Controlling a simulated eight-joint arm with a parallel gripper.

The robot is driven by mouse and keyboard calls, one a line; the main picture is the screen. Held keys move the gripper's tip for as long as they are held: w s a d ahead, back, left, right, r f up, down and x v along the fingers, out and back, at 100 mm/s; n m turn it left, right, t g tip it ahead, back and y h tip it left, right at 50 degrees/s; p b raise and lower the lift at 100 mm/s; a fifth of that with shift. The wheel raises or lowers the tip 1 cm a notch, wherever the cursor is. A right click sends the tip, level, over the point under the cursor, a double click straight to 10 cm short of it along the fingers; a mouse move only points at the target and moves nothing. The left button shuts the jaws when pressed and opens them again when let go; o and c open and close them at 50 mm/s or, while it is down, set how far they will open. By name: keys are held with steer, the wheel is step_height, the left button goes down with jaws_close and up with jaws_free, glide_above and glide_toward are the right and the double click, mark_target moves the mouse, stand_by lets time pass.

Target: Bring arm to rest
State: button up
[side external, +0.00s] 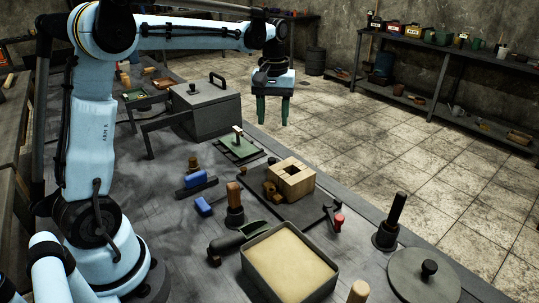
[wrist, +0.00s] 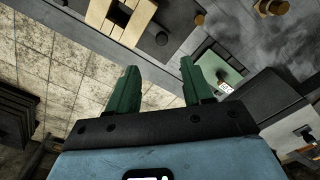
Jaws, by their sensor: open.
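My gripper (side external: 272,108) has two green fingers pointing down. In the side external view it hangs in the air near the far edge of the workbench (side external: 342,193), past the green plate, and touches nothing. In the wrist view my gripper (wrist: 158,90) shows its two fingers spread apart with nothing between them. It is open and empty. My arm reaches out from the left, raised above the bench.
The bench holds a grey lidded box (side external: 205,107), a green plate with a handle (side external: 238,147), a wooden frame (side external: 291,178), a sand-filled box (side external: 290,262), a round lid (side external: 424,277) and several hand tools. Shelves (side external: 440,60) stand along the back wall. The tiled floor (side external: 400,140) is clear.

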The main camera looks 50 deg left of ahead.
steer(key=s+d+f+m+t, duration=0.2)
steer(key=s+d+m+t, duration=0.5)
steer(key=s, duration=0.7)
steer(key=d+m, duration=0.2)
steer(key=d, duration=0.2)
steer(key=shift+d+f, duration=0.3)
steer(key=shift+d, duration=0.1)
